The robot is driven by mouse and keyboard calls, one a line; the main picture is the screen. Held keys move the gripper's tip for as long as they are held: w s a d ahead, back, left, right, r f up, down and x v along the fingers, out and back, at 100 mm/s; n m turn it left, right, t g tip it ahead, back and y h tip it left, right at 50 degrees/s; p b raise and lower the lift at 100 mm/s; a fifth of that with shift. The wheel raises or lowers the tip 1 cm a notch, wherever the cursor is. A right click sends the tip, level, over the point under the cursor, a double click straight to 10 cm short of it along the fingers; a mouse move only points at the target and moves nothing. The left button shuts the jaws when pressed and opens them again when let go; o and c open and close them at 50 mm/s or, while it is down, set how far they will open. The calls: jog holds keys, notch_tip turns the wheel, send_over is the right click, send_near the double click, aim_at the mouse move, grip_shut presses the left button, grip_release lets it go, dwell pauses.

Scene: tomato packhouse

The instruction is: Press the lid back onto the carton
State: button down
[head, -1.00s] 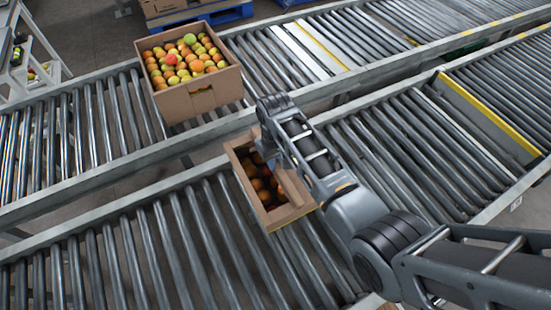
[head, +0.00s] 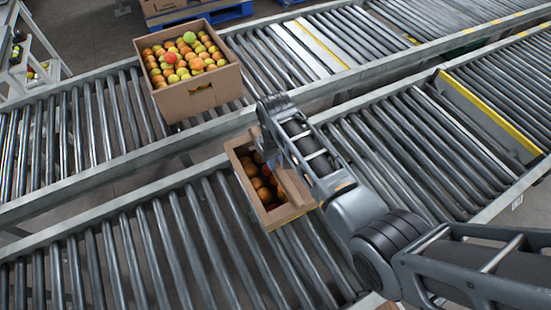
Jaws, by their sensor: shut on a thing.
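The open carton (head: 240,172) stands on the near roller conveyor, with red and orange tomatoes inside. A tan cardboard panel, which looks like the lid (head: 291,187), stands tilted at the carton's right side, below my wrist. My gripper (head: 270,151) is over the carton's upper right part, and my arm comes in from the lower right. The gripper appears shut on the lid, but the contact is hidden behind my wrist. The right part of the carton and some of its tomatoes are also hidden by my arm and the panel.
A larger box (head: 200,100) full of green, orange and red tomatoes stands on the far conveyor (head: 95,140). The near conveyor (head: 130,260) is clear to the left of the carton. A yellow-edged strip (head: 490,112) crosses the rollers at right.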

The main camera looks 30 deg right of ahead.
jog(key=shift+f, duration=0.25)
jog(key=c, duration=0.9)
grip_release()
jog(key=shift+c, duration=0.2)
jog(key=c, duration=0.3)
jog(key=shift+r, duration=0.1)
notch_tip(320, 180, up, 8)
jog(key=p, duration=0.7)
jog(key=shift+p, duration=0.35)
